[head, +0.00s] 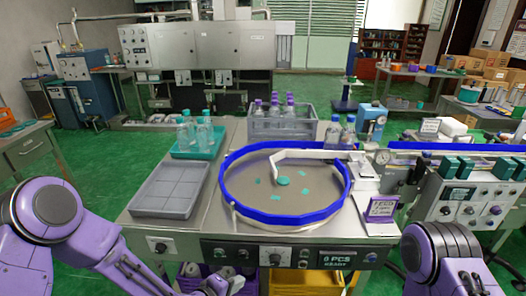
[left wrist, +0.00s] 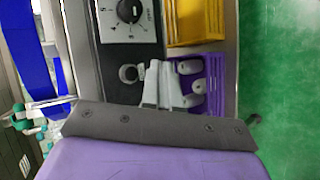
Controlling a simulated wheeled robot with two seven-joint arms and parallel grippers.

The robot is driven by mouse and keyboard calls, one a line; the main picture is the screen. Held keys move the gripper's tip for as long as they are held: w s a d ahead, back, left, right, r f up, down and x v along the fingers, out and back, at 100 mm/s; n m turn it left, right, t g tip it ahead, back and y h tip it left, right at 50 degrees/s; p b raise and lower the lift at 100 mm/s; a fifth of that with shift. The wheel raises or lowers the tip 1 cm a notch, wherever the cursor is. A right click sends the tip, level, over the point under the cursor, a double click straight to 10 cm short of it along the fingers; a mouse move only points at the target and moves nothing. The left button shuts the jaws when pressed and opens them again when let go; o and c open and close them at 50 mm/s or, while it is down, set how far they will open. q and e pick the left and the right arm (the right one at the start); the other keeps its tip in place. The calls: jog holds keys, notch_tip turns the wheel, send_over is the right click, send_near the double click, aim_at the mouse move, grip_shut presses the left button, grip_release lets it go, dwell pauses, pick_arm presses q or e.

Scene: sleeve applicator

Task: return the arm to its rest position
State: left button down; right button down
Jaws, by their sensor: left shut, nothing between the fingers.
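My left arm comes in from the left edge in the head view, with its purple forearm running down to the bottom edge. My left gripper (head: 212,286) is low in front of the machine bench, partly cut off by the bottom edge. In the left wrist view my left gripper (left wrist: 161,70) is shut and empty, its pale fingers together beside a purple bin (left wrist: 215,72) with white rounded items in it. Of my right arm only a purple part shows at the lower right of the head view; its gripper is out of view.
A round turntable (head: 232,205) with a blue rim is on the bench. A grey tray (head: 150,205), a teal tray with bottles (head: 217,148) and a grey crate (head: 265,125) stand around it. A yellow bin (head: 300,278) is under the control panel. Green floor (head: 85,160) is clear at left.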

pick_arm(q)
jog(key=s+a+f+m+g+y, duration=0.2)
jog(key=s+a+f+y, duration=0.3)
jog(key=s+a, duration=0.5)
jog(key=s+a+f+m+g+y, duration=0.2)
jog(key=s+a+f+g+y, duration=0.2)
jog(key=s+a+f, duration=0.3)
jog(key=s+a, duration=0.4)
jog(key=s, duration=0.6)
jog(key=shift+f+m+y, duration=0.35)
jog(key=shift+m+y, duration=0.05)
